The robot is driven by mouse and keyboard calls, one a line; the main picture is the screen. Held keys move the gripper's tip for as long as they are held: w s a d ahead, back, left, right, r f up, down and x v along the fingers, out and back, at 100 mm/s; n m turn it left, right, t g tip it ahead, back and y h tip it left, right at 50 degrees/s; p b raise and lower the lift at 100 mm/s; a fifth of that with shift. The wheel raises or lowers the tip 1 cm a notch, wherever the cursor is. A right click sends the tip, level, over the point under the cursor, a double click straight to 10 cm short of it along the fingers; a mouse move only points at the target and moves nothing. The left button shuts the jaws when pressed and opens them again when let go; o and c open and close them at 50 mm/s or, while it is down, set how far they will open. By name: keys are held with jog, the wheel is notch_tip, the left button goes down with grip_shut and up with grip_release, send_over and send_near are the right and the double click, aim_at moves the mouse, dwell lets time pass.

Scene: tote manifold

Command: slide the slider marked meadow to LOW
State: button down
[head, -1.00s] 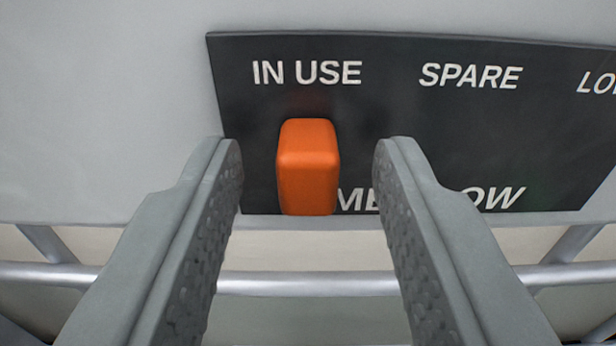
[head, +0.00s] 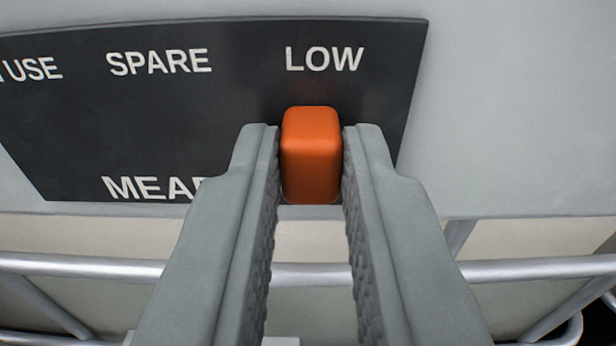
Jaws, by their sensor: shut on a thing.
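The orange slider knob (head: 311,158) stands on a dark label plate (head: 240,120) in the head view, directly below the word LOW. The plate also reads SPARE and, cut off at the left edge, part of IN USE. Below them the letters MEA and part of another show; the rest of that word is hidden behind my left finger. My gripper (head: 311,165) is shut on the orange knob, one finger on each side of it. The slot under the knob is not visible.
The plate is fixed to a light grey panel (head: 520,110). Metal rails (head: 540,268) run across below the panel's lower edge. The panel is bare to the right of the plate.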

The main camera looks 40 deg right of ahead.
jog(key=shift+s+d, duration=0.2)
jog(key=c, duration=1.4)
grip_release()
jog(key=shift+s+d, duration=0.15)
jog(key=shift+o, duration=0.2)
jog(key=v, duration=1.7)
jog(key=shift+s, duration=0.1)
